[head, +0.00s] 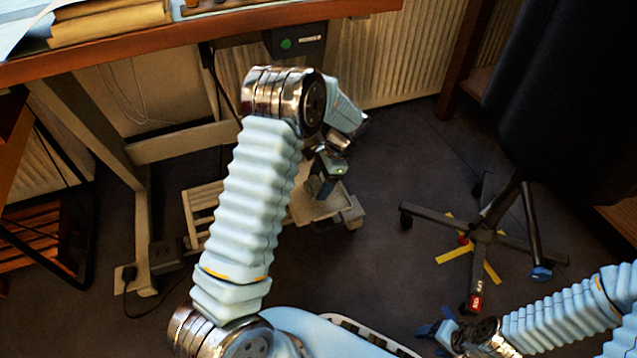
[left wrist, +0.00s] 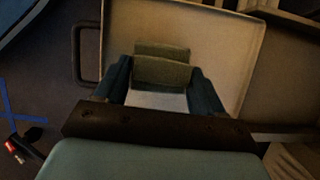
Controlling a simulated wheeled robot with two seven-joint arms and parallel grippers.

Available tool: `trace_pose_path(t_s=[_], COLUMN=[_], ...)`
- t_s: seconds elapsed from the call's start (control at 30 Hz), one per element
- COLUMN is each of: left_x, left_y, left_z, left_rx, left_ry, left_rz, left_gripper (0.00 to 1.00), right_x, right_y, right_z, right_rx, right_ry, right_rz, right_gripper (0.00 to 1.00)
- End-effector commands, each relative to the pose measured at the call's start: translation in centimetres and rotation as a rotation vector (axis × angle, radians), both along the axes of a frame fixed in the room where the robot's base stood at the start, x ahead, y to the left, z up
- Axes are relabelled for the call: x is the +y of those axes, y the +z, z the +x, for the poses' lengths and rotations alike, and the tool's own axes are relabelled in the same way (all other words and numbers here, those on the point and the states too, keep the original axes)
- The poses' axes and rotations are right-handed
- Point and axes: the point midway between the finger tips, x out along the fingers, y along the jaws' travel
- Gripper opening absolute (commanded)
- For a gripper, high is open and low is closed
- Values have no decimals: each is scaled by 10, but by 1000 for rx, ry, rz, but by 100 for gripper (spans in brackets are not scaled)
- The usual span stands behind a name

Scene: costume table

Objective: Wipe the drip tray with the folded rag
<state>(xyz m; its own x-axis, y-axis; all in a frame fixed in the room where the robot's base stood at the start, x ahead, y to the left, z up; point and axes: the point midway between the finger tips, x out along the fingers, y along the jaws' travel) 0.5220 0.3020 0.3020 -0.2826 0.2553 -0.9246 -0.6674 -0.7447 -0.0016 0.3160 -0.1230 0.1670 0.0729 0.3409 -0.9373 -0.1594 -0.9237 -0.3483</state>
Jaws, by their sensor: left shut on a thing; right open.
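The drip tray (head: 318,209) is a pale, shallow tray low down beyond my left arm, which partly hides it. In the left wrist view its light floor (left wrist: 222,45) fills the upper middle. The folded rag (left wrist: 162,72) is olive green and lies between the two fingers of my left gripper (left wrist: 161,85), which is shut on it. The rag is over the tray floor; I cannot tell if it touches. In the head view my left gripper (head: 324,178) points down over the tray. My right gripper (head: 436,331) is open at the lower right, away from the tray.
A wooden table (head: 170,40) with books spans the top left. A swivel chair base (head: 484,236) stands on the dark floor to the right, with yellow tape beneath it. A slatted pale rack (head: 200,212) is left of the tray. The floor between tray and chair is clear.

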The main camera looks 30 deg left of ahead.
Motion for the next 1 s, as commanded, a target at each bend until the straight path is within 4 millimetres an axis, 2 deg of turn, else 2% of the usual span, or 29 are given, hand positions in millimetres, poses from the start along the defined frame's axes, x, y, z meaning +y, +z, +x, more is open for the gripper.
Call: trace_pose_path(t_s=[0.1, 0.6, 1.0], left_x=[-2, -6, -6], left_y=[14, 56, 56], left_z=[-1, -4, -5], left_rx=[3, 2, 2], left_ry=[0, 4, 5], left_rz=[0, -1, 0], left_gripper=[41, 41, 41], right_x=[0, -3, -4], right_y=[13, 44, 43], right_z=[-1, 0, 0], right_rx=[3, -3, -4], right_ry=[1, -5, -5], right_rz=[0, -8, -9], right_gripper=[63, 63, 63])
